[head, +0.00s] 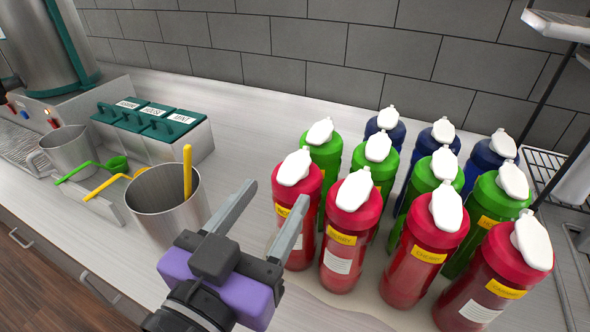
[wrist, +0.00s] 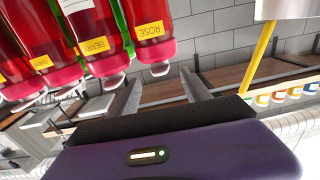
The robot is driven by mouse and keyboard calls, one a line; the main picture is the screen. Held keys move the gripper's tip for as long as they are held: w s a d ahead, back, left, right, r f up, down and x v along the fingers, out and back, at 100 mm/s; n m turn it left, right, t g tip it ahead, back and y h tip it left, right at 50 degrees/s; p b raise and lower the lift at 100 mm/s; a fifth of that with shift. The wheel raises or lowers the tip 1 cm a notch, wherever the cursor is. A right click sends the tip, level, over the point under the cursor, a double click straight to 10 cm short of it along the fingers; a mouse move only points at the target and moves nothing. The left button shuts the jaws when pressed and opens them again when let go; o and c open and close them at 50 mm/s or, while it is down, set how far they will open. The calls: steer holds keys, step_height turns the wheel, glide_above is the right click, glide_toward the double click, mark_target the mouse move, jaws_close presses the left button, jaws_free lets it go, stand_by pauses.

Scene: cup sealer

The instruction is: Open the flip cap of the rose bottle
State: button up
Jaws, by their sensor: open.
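The rose bottle (head: 305,222) is the red bottle at the left end of the front row, upright with a white flip cap (head: 294,167) on top. In the wrist view, which shows the bottles upside down, its label reads ROSE (wrist: 150,30) and its cap (wrist: 160,69) points down toward the fingers. The cap looks shut. My gripper (head: 272,196) is open and empty, just left of and in front of this bottle. Its fingers (wrist: 161,77) lie close to the cap in the wrist view; I cannot tell whether they touch it.
Several red, green and blue bottles (head: 435,240) with white caps crowd the counter right of and behind the rose bottle. A steel container (head: 160,205) with a yellow-handled tool stands left of my gripper. Green-lidded bins (head: 150,135) and a steel pitcher (head: 68,150) are farther left.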

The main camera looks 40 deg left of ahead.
mark_target(305, 152)
steer(key=p+x, duration=0.1)
steer(key=x, duration=0.6)
steer(key=shift+w+f+p, duration=0.1)
steer(key=shift+w+p, duration=0.2)
steer(key=shift+p, duration=0.1)
steer(key=shift+c, duration=0.2)
jaws_close()
stand_by(0.9)
